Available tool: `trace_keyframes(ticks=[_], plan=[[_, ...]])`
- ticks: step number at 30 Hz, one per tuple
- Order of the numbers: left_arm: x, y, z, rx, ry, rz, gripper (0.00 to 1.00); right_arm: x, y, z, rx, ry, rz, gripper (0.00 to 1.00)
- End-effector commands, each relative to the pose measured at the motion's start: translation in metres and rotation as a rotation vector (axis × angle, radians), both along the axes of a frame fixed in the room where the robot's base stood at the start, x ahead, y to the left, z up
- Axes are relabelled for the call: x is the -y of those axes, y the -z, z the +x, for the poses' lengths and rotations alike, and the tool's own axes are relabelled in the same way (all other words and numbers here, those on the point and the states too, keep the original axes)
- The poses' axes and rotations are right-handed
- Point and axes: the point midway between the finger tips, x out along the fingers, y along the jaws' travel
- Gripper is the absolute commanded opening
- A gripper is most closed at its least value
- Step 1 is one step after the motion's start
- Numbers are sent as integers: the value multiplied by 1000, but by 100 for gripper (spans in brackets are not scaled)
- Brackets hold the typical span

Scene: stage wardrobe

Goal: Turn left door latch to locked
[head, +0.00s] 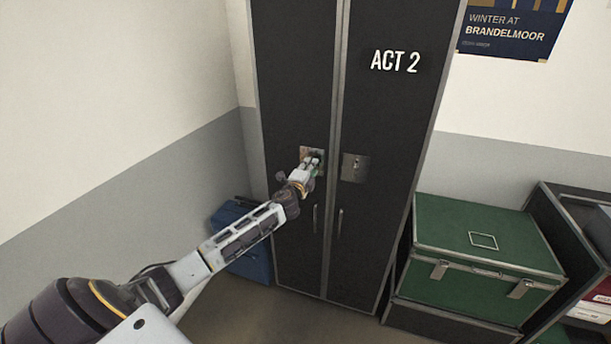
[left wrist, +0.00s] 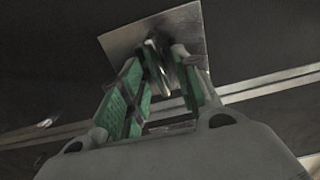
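The left door latch sits on a square metal plate (head: 306,152) on the left door of a tall black cabinet. My left gripper (head: 313,160) is at this plate and covers most of the latch in the head view. In the left wrist view, the latch (left wrist: 156,58) is a thin shiny piece standing out from the plate (left wrist: 122,42). The green-padded fingers of my left gripper (left wrist: 165,75) stand on either side of it, with a gap visible between them. I cannot tell whether either finger touches the latch. My right gripper is out of view.
The right door, marked ACT 2, has its own lock plate (head: 355,168). Two vertical handles (head: 339,221) are below the plates. A green case (head: 480,240) stands to the right, and a blue case (head: 250,262) is at the cabinet's left, behind my arm.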

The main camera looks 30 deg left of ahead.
Motion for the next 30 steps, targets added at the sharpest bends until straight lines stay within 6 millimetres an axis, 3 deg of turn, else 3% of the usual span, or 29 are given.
trace_keyframes(ticks=[8, 30], plan=[[2, 0, -10, 0, 0, 0, 32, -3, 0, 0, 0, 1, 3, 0], [15, 1, -63, -1, 1, 0, 32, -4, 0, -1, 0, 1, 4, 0]])
